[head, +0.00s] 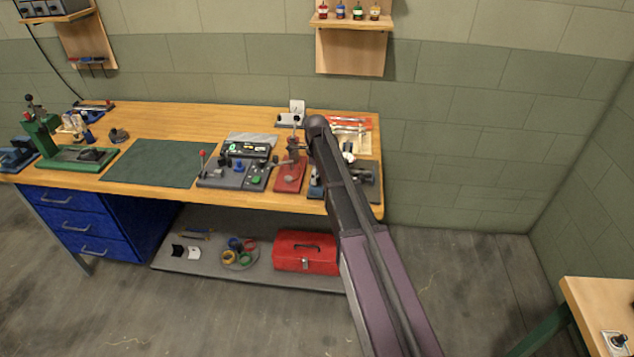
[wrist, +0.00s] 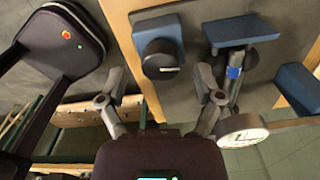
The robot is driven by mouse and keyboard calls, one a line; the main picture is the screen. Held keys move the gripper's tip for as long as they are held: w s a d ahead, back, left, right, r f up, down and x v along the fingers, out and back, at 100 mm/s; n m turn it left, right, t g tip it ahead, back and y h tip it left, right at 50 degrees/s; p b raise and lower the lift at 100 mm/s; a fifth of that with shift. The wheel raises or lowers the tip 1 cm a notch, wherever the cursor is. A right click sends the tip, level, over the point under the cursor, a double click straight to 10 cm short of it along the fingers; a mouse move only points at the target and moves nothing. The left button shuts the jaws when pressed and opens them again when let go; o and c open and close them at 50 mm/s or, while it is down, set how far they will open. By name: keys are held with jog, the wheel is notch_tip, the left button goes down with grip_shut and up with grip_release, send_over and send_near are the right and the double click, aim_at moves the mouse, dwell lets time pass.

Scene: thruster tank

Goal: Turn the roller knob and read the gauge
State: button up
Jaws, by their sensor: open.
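In the wrist view a dark round knob (wrist: 160,64), which looks like the roller knob, sits on a blue block (wrist: 158,31). My gripper (wrist: 158,88) is open, with one finger to the left and one to the right of the knob; I see no contact. The right finger is close to a blue-banded metal rod under another blue block (wrist: 241,30). A gauge with a white dial (wrist: 242,135) shows at lower right, tilted and too small to read. In the head view my arm covers this part of the bench, and I cannot make out the gripper there.
The wooden bench (head: 160,115) carries a control panel (head: 246,150), a red-based fixture (head: 290,174) and a green press (head: 41,130) at left. A green mat (head: 155,163) lies clear. A red toolbox (head: 306,252) stands on the lower shelf. Another table (head: 598,295) is at lower right.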

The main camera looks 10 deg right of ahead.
jog(key=shift+f+b, duration=0.35)
jog(key=shift+f, duration=0.15)
jog(key=c, duration=1.2)
